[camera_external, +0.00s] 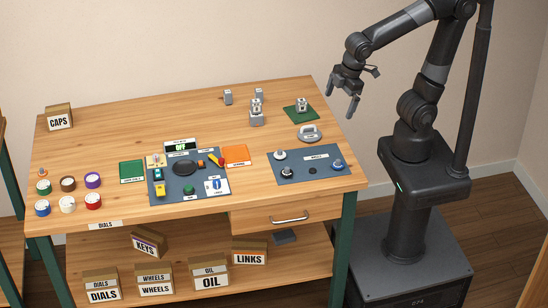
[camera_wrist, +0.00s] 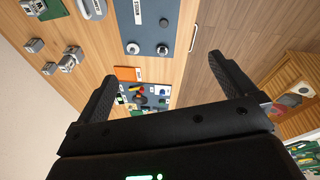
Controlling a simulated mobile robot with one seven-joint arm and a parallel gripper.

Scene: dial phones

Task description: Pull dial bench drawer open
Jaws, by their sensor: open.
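The bench drawer (camera_external: 260,219) sits under the right part of the wooden bench top. It has a curved metal handle (camera_external: 289,216) on its front and looks shut. A "DIALS" label (camera_external: 105,225) is on the bench's front edge at the left. My gripper (camera_external: 353,100) is open and empty, raised above and beyond the bench's right end, well apart from the drawer. In the wrist view my gripper's two fingers (camera_wrist: 158,85) are spread with nothing between them.
A blue mat (camera_external: 315,177) with knobs lies on the bench above the drawer. Several boxes, such as the "OIL" box (camera_external: 210,277) and "LINKS" box (camera_external: 249,252), stand on the lower shelf (camera_external: 320,258). The bench's green right leg (camera_external: 343,245) stands right of the drawer, near my base.

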